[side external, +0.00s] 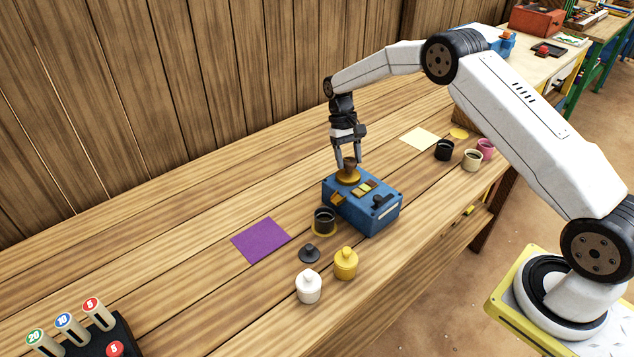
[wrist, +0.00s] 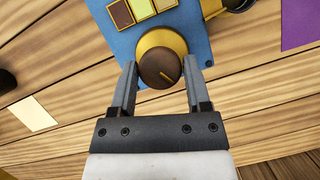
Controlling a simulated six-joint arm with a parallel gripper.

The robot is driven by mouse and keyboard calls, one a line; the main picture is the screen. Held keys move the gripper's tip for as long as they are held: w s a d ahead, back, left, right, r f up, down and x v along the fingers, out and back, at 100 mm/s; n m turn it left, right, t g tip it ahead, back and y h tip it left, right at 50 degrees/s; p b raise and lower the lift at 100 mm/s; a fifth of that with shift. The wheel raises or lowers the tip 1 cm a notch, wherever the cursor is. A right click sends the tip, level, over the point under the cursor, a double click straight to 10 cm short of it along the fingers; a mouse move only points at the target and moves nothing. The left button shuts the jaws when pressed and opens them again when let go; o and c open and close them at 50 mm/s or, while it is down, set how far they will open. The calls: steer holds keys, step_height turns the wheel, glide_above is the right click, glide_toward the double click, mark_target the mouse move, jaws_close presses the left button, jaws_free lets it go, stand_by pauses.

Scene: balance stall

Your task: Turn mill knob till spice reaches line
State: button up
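The mill is a blue box (side external: 362,208) on the wooden table, also in the wrist view (wrist: 125,42). Its round brown knob (wrist: 160,68) with a pale pointer line sits on a gold collar (wrist: 152,42); the knob shows partly in the side view (side external: 349,163). My gripper (wrist: 159,62) is open, its fingers on either side of the knob, with small gaps that look clear; contact is hard to judge. A black cup (side external: 324,221) stands on a yellow saucer (side external: 324,234) beside the mill. Its fill line and spice level cannot be made out.
A purple mat (side external: 261,240) lies left of the mill. A black lid (side external: 309,253), a white jar (side external: 308,287) and a yellow jar (side external: 346,263) stand in front. Several cups, including a pink one (side external: 486,149), and a cream sheet (side external: 419,139) are at the right.

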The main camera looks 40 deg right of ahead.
steer(key=o, duration=0.3)
steer(key=shift+r, duration=0.15)
steer(key=v, duration=0.7)
steer(key=shift+w+r, duration=0.2)
steer(key=shift+r, duration=0.05)
stand_by(0.4)
steer(key=s+a+r+n+t, duration=0.1)
steer(key=s+a+t, duration=0.2)
steer(key=s, duration=1)
steer(key=s+a+n+t+h, duration=0.1)
steer(key=s+a, duration=0.5)
steer(key=s, duration=0.7)
steer(key=n+t, duration=0.1)
steer(key=t, duration=0.1)
steer(key=shift+s+a+r+t, duration=0.15)
steer(key=shift+s+r+t, duration=0.2)
steer(key=shift+t, duration=0.05)
